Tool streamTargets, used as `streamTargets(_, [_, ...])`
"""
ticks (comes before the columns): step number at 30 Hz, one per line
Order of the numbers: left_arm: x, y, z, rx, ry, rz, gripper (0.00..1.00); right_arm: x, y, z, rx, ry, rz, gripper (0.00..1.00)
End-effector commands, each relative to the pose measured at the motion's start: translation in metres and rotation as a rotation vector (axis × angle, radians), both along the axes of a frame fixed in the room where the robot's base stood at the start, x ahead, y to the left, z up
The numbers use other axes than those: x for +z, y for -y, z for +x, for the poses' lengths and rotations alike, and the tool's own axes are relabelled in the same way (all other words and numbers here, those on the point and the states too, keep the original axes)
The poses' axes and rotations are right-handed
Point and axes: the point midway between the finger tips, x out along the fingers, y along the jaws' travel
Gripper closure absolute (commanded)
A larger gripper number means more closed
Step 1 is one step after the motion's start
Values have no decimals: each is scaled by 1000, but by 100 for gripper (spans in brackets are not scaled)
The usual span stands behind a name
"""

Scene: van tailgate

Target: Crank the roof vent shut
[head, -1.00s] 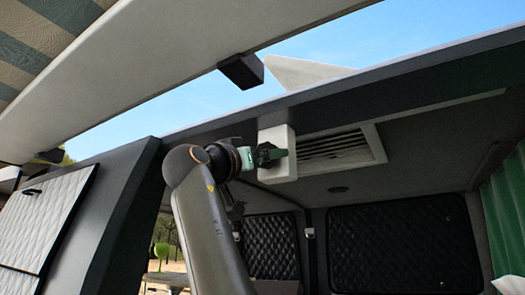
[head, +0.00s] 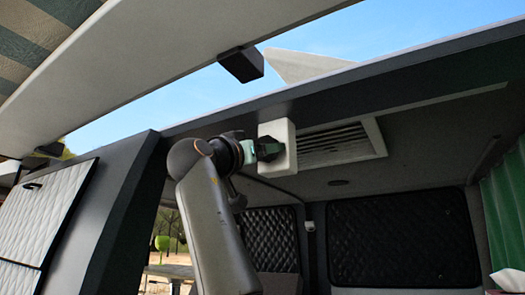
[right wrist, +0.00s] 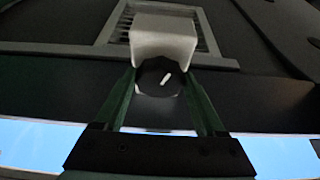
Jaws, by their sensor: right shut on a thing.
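The roof vent (head: 345,142) is a white-framed slatted grille in the van ceiling. A white box (head: 280,132) hangs at its left end, and the box also shows in the right wrist view (right wrist: 164,38). A dark round knob (right wrist: 160,77) with a white mark sits on the box face. My right gripper (head: 268,149) is at the box. In the right wrist view its two green fingers (right wrist: 160,85) are shut on the knob from both sides. The mark is tilted. A pale wedge-shaped panel (head: 300,65) stands up above the roof edge. My left gripper is not in view.
A dark roof beam (head: 400,88) runs just above the vent box. A black block (head: 241,66) hangs under the pale awning edge (head: 150,62). Quilted dark panels (head: 400,240) line the back, and a green curtain (head: 505,215) hangs at right.

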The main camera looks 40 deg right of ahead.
Motion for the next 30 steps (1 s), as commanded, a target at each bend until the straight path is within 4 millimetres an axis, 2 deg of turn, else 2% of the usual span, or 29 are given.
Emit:
streamTargets(1, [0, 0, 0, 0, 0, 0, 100, 0, 0, 0, 0, -1, 0, 72])
streamTargets(4, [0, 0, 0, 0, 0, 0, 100, 0, 0, 0, 0, -1, 0, 83])
streamTargets(14, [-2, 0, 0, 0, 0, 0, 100, -1, 0, -1, 0, -50, -21, 84])
streamTargets(30, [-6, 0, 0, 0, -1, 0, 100, 1, 1, -3, 2, -394, -163, 84])
